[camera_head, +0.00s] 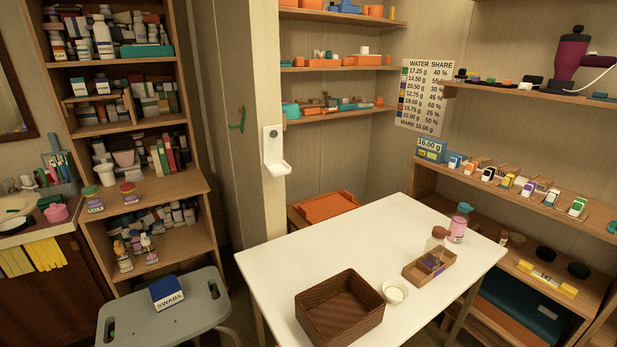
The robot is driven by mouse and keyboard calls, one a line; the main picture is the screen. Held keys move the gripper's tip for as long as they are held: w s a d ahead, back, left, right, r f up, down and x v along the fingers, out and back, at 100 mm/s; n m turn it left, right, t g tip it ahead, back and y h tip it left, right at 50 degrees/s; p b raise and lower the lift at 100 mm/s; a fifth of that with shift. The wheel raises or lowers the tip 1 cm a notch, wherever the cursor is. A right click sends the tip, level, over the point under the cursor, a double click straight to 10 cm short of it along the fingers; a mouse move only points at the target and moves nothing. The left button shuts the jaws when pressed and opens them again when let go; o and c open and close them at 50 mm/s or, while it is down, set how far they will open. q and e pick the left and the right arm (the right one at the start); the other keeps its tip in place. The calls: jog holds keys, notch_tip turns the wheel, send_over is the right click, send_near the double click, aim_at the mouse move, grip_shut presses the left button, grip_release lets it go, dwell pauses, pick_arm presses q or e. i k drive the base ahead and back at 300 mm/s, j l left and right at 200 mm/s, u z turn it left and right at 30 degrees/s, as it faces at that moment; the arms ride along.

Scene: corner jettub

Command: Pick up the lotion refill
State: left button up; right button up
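I cannot tell for certain which item is the lotion refill, as no readable label names it. Small bottles (146,243) stand on the lowest shelf of the left bookcase, too small to read. Neither of my grippers is in view.
A brown woven basket (362,338) and a small white bowl (396,292) are on the table; its left part is clear. A grey stool (190,322) holds a blue SWABS box (167,293). Shelves with many small items line the right wall. A post with a white dispenser (276,155) stands behind the table.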

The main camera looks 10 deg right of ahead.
aim_at(434, 247)
jog(key=i+l+z, duration=0.2)
jog(key=z, duration=1.25)
